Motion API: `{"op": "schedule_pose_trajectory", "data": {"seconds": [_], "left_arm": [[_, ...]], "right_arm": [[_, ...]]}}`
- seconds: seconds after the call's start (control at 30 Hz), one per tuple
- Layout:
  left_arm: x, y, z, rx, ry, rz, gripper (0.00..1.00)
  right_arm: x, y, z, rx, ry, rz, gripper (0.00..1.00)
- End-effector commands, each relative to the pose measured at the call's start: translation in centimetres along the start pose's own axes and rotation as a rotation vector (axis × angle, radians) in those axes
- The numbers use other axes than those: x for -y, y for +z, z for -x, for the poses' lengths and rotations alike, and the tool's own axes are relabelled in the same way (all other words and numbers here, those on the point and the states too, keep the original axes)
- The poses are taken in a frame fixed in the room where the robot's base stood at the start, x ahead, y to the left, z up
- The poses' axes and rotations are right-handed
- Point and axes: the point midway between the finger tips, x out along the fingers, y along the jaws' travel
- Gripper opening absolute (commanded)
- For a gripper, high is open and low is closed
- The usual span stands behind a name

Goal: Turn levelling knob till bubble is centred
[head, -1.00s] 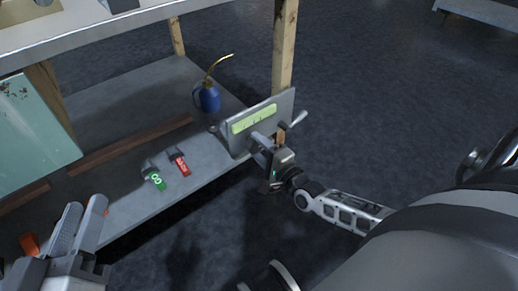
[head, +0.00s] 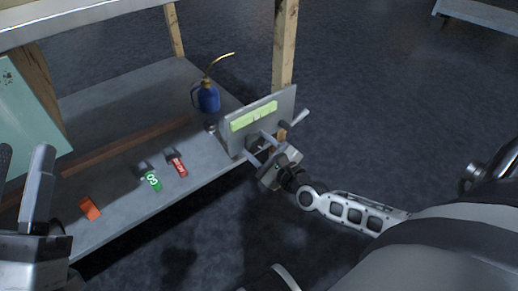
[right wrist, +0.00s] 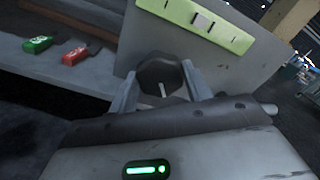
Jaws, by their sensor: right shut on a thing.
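A grey upright plate (head: 277,104) at the shelf's right edge carries a yellow-green level vial (head: 254,115). In the right wrist view the vial (right wrist: 229,34) has dark marks, and a pale patch between two of them looks like the bubble; I cannot tell whether it is centred. The dark knob (right wrist: 158,72) with a white pointer line sits on the plate below the vial. My right gripper (right wrist: 160,82) is shut on the knob, one finger on each side; it also shows in the head view (head: 259,147). My left gripper (head: 24,150) is open and empty at the left edge.
On the grey shelf (head: 105,215) lie green (head: 152,181), red (head: 177,165) and orange (head: 90,208) pieces and a wooden strip (head: 130,145). A blue oil can (head: 208,98) stands behind the plate. A lever handle (head: 300,117) sticks out on the plate's right. A wooden post (head: 285,45) rises behind.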

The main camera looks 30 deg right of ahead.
Motion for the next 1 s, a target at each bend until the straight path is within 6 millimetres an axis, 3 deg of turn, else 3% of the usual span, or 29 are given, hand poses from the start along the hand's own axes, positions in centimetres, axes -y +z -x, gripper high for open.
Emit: {"op": "schedule_pose_trajectory", "data": {"seconds": [0.77, 0.8, 0.83, 1.0], "left_arm": [[-0.20, -1.03, -0.20, -0.067, 0.021, -0.065, 0.36], [-0.20, -1.03, -0.20, -0.067, 0.021, -0.065, 0.36], [-0.20, -1.03, -0.20, -0.067, 0.021, -0.065, 0.36], [-0.21, -1.03, -0.20, -0.067, 0.021, -0.064, 0.36]], "right_arm": [[-0.11, -0.12, 0.12, -0.003, 0.003, -0.098, 0.26], [-0.11, -0.12, 0.13, -0.003, 0.003, -0.097, 0.60], [-0.11, -0.12, 0.12, -0.003, 0.003, -0.097, 0.68], [-0.05, -0.07, 0.07, -0.002, 0.001, -0.097, 0.71]]}}
